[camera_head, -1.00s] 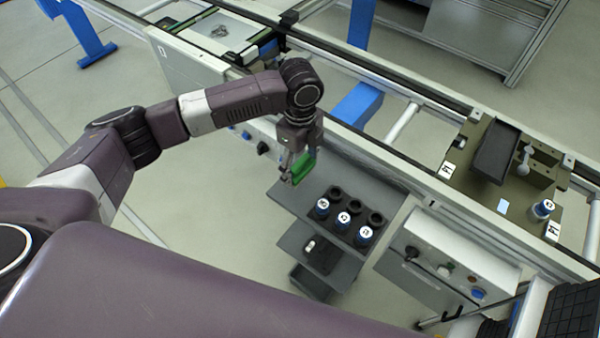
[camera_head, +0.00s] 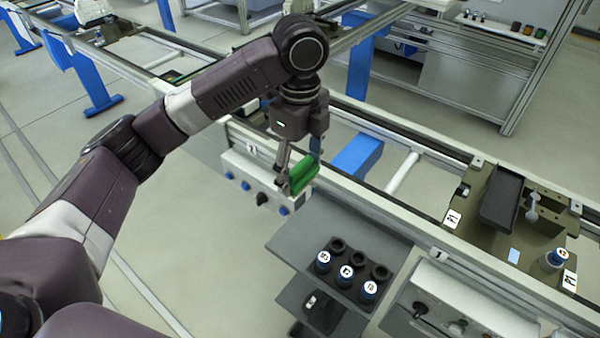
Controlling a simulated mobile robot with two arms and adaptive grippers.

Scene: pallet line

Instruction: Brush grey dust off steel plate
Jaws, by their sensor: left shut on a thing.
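My left gripper (camera_head: 291,183) is shut on a green tool (camera_head: 304,175), which looks like the brush. It holds the tool above the front edge of the conveyor, clear of the grey shelf. Bristles cannot be made out. An olive pallet (camera_head: 535,236) sits on the conveyor at the right, well apart from the tool. It carries a long dark tray (camera_head: 501,197), a block fixture and a blue-and-white capped item (camera_head: 555,260). I cannot single out a steel plate or grey dust. My right gripper is not in view.
A grey shelf (camera_head: 297,237) below the tool bears a black holder (camera_head: 382,271) with several cups, some blue with white tops. Conveyor rails (camera_head: 385,210) run diagonally across. Control boxes (camera_head: 235,170) hang from the near side. A workbench (camera_head: 470,85) stands behind.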

